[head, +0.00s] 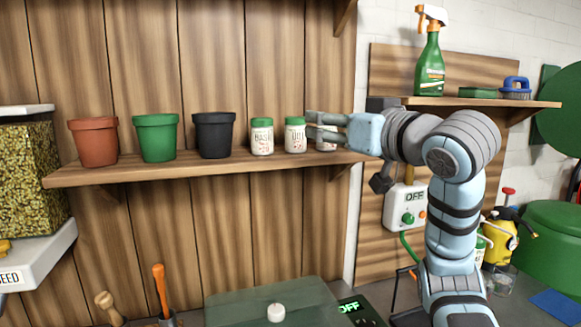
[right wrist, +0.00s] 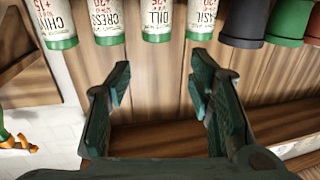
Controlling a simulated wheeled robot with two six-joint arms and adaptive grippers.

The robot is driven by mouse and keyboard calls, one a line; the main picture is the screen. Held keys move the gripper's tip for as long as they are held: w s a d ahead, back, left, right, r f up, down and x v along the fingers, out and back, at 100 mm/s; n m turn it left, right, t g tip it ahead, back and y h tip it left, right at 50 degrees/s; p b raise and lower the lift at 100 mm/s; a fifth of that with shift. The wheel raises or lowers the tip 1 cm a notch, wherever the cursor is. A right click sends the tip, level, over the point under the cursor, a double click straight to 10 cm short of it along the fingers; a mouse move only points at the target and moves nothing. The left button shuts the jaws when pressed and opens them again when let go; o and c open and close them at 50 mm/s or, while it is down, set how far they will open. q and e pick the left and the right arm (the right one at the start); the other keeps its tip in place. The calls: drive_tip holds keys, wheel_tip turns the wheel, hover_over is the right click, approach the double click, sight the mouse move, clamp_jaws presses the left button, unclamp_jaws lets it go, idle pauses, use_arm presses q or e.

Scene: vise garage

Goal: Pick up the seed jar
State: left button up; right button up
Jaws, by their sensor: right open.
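Several white seed jars with green lids stand in a row on the wooden shelf. In the head view are the basil jar (head: 262,137), the dill jar (head: 295,135) and a third jar (head: 327,145) partly hidden by my right gripper (head: 314,126). My right gripper is open and empty, its fingers pointing left near the dill jar. In the right wrist view the dill jar (right wrist: 157,20) lies beyond the gap between the open fingers (right wrist: 161,72), with the cress jar (right wrist: 108,20), chives jar (right wrist: 52,22) and basil jar (right wrist: 202,18) beside it. My left gripper is not in view.
Black (head: 213,136), green (head: 156,138) and terracotta (head: 94,140) pots stand left of the jars on the shelf (head: 110,174). A spray bottle (head: 430,68) stands on a higher shelf at right. A switch box (head: 405,208) hangs below it.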

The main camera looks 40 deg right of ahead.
sight(301, 132)
drive_tip(key=w+d+f, duration=0.1)
drive_tip(key=w, duration=0.3)
drive_tip(key=w+f+p, duration=0.1)
drive_tip(key=w, duration=0.3)
drive_tip(key=w+d, duration=0.1)
drive_tip(key=w, duration=0.4)
drive_tip(key=shift+w+d+f, duration=0.1)
drive_tip(key=shift+d+f, duration=0.25)
drive_tip(key=shift+f, duration=0.05)
drive_tip(key=shift+w+f, duration=0.1)
drive_tip(key=shift+w, duration=0.4)
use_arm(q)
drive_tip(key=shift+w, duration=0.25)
use_arm(e)
drive_tip(key=shift+s+d, duration=0.1)
drive_tip(key=c, duration=1)
use_arm(q)
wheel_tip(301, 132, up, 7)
drive_tip(key=p, duration=0.7)
use_arm(e)
wheel_tip(301, 132, up, 20)
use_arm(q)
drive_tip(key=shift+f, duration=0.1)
